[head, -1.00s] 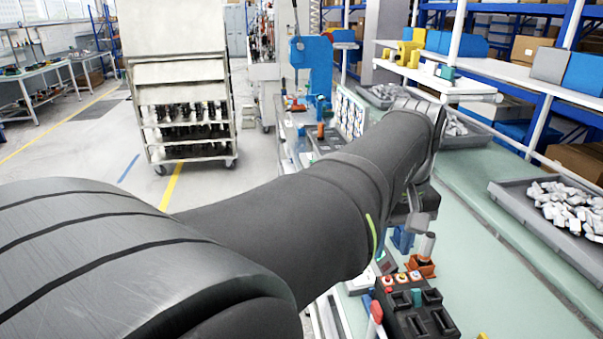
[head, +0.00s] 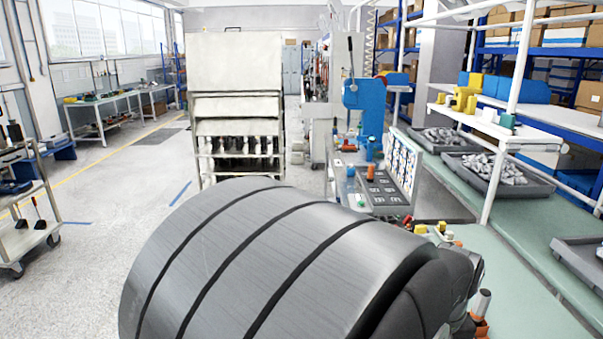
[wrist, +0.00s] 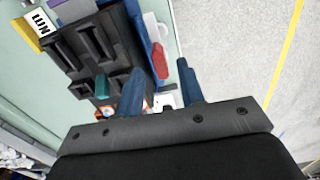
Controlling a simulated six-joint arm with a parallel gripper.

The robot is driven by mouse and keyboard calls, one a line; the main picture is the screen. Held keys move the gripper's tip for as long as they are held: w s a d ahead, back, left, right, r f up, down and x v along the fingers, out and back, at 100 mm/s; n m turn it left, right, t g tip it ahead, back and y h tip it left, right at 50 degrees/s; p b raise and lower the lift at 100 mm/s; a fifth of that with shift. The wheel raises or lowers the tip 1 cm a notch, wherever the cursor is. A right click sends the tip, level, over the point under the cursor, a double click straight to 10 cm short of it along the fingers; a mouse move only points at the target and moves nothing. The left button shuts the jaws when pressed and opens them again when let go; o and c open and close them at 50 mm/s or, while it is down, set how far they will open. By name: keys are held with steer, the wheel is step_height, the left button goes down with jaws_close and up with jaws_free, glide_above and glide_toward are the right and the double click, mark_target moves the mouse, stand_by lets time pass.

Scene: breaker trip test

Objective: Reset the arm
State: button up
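My gripper (wrist: 160,68) shows in the wrist view with its two blue fingers apart and nothing clearly held between them. It hangs over the bench edge beside a black slotted fixture (wrist: 88,52). A red-ended lever (wrist: 159,62) lies at the fixture's right side, past the fingertips. A small teal piece (wrist: 102,86) sits at the fixture's near end, left of the left finger. In the head view my arm fills the lower middle and hides the gripper and most of the fixture.
Grey trays of parts (head: 496,174) stand on the green bench (head: 520,270) at right. A panel board (head: 402,162) and a blue press (head: 364,100) stand farther back. A white rack cart (head: 236,70) is behind my arm. The floor at left is open, with a trolley (head: 30,220).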

steer(key=shift+f, duration=1.4)
step_height(320, 180, up, 17)
step_height(320, 180, down, 17)
steer(key=shift+f, duration=0.1)
steer(key=n, duration=0.3)
step_height(320, 180, up, 18)
step_height(320, 180, down, 9)
steer(key=s+d+n+g+h, duration=0.1)
steer(key=s+n+g+h, duration=0.1)
steer(key=g+h, duration=0.1)
steer(key=shift+s+n+g, duration=0.3)
steer(key=shift+g, duration=0.4)
